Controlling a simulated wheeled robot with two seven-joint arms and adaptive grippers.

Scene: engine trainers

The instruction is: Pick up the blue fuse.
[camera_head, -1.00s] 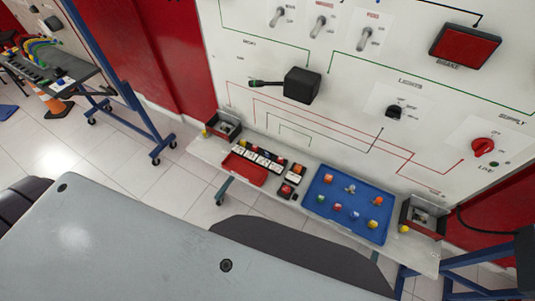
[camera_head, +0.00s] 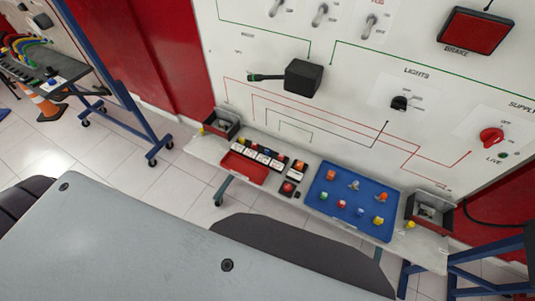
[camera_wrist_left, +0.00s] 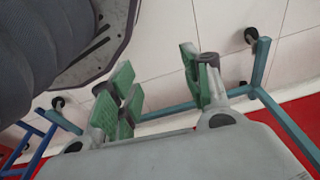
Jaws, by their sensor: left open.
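A small blue fuse (camera_head: 359,211) sits on the blue tray (camera_head: 327,211), among several other small coloured pieces, between a red one (camera_head: 341,204) and a yellow one (camera_head: 378,221). The tray lies on the narrow shelf of the white trainer panel. My left gripper (camera_wrist_left: 160,82) shows in the left wrist view with its green-padded fingers apart and nothing between them. It is above the tiled floor and blue stand legs there. No fuse shows in that view. Neither gripper shows in the head view.
A red tray (camera_head: 244,169) and a row of fuse holders (camera_head: 264,154) lie left of the blue tray. Open boxes stand at the shelf's left (camera_head: 222,125) and right (camera_head: 428,208) ends. The upright panel (camera_head: 340,100) rises behind, with a protruding black box (camera_head: 303,77).

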